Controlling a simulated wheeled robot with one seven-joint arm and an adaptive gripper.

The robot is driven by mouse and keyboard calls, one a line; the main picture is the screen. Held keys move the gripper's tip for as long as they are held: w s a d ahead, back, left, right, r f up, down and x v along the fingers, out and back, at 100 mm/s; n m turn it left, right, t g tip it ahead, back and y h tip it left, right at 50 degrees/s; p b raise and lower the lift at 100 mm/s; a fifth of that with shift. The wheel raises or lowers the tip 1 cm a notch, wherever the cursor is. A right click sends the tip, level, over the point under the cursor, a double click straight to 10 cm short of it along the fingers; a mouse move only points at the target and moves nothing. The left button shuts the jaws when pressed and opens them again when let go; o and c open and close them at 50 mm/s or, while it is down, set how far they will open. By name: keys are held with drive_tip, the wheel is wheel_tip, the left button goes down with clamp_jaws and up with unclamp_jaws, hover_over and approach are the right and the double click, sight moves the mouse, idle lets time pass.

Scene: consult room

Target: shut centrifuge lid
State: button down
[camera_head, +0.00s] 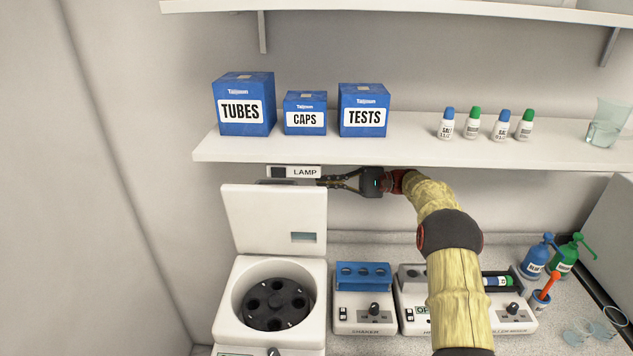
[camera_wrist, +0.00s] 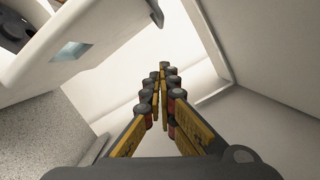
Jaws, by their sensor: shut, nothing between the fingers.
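The white centrifuge (camera_head: 225,325) stands at the lower left of the bench in the head view. Its lid (camera_head: 270,218) is up, standing nearly upright at the back, and the dark rotor (camera_head: 275,303) shows in the open bowl. My gripper (camera_head: 322,181) is shut and empty, at the lid's upper right edge, under the shelf and near the LAMP label. I cannot tell whether the fingertips touch the lid. In the wrist view my gripper (camera_wrist: 163,70) shows its fingers together, and the lid (camera_wrist: 110,35) with its small window is at the upper left.
A shelf (camera_head: 400,150) hangs just above my gripper, bearing blue boxes (camera_head: 244,105), several small bottles and a beaker. The LAMP label (camera_head: 303,172) is under its edge. A shaker (camera_head: 362,312) and other devices stand right of the centrifuge, with blue and green bottles (camera_head: 535,257) farther right.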

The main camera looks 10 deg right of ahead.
sight(296, 183)
drive_tip(key=s+a+r+b, duration=0.1)
drive_tip(key=a, duration=0.3)
drive_tip(key=s+a+r, duration=0.1)
drive_tip(key=s+a, duration=0.1)
drive_tip(key=a, duration=0.3)
drive_tip(key=shift+s+r+b, duration=0.25)
drive_tip(key=shift+b, duration=0.15)
